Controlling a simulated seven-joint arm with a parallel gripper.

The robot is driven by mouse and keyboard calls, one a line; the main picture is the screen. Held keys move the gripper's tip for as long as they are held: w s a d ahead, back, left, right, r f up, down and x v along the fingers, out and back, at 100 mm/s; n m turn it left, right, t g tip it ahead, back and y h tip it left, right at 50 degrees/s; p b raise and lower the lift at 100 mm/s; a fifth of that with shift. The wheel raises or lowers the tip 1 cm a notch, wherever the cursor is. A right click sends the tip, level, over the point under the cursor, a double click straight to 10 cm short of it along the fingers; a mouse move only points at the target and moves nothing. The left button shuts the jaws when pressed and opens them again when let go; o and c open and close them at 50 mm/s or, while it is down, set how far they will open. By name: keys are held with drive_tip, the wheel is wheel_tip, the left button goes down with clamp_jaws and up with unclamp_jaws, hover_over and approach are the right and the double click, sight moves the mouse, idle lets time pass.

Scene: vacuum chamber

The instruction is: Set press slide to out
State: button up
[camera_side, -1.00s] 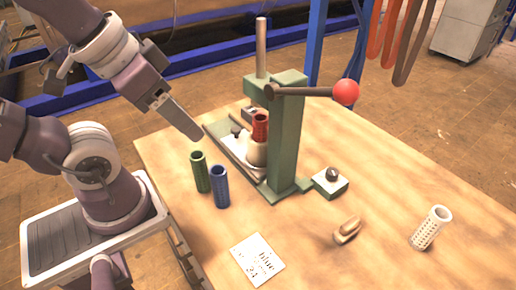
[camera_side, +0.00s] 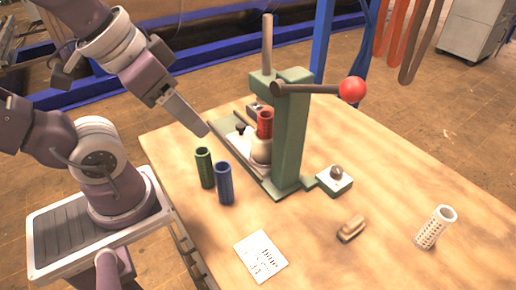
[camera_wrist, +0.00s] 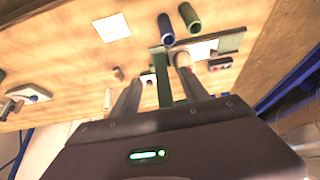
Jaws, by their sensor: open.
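The green press (camera_side: 291,135) stands on the wooden bench in the side view. Its slide, a pale plate (camera_side: 239,146), lies in a green rail at the press foot, with a black knob (camera_side: 240,129) near its left side. A red perforated tube (camera_side: 265,123) stands upright in a beige holder (camera_side: 261,151) at the slide, close beside the column and below the press head. I cannot tell the slide's exact end position. My gripper (camera_side: 206,131) is empty, up and left of the slide, apart from it. Its two fingers (camera_wrist: 160,78) are spread in the wrist view.
A green tube (camera_side: 204,168) and blue tube (camera_side: 224,184) stand just in front of the rail. The lever with red ball (camera_side: 352,89) reaches right. A knobbed block (camera_side: 334,180), wooden piece (camera_side: 351,229), white tube (camera_side: 435,227) and label card (camera_side: 261,256) occupy the bench.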

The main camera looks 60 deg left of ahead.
drive_tip(key=shift+c, duration=0.3)
wheel_tip(320, 180, up, 6)
drive_tip(key=w, duration=0.1)
drive_tip(key=m+g, duration=0.6)
drive_tip(key=m, duration=0.3)
hover_over(241, 125)
drive_tip(key=f, duration=0.1)
wheel_tip(241, 125, down, 28)
drive_tip(key=shift+f, duration=0.1)
drive_tip(key=shift+c, duration=0.4)
clamp_jaws()
